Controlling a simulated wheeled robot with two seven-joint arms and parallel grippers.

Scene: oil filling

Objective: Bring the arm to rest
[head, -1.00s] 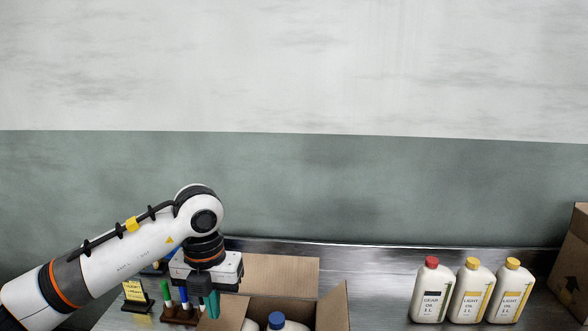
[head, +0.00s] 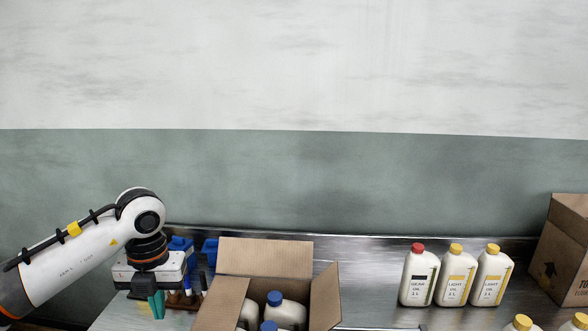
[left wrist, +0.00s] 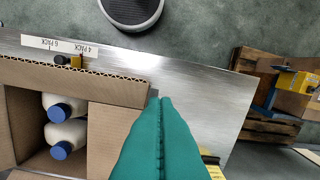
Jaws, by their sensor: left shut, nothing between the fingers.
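My left arm comes in from the left in the head view. My left gripper (head: 156,305), with teal fingers, points down left of the open cardboard box, in front of the marker rack. In the left wrist view the two teal fingers (left wrist: 160,105) are pressed together with nothing between them. Their tips are near the box flap and bare metal bench; I cannot tell whether they touch. The box (head: 222,303) holds several white bottles with blue caps (head: 287,312). My right gripper is not in view.
A red-capped gear oil bottle (head: 418,275) and two yellow-capped light oil bottles (head: 455,275) stand on the metal bench (head: 370,262). A closed cardboard box (head: 565,250) is at the right. Yellow caps show at the lower right. A label strip (left wrist: 60,46) lies by the bench edge.

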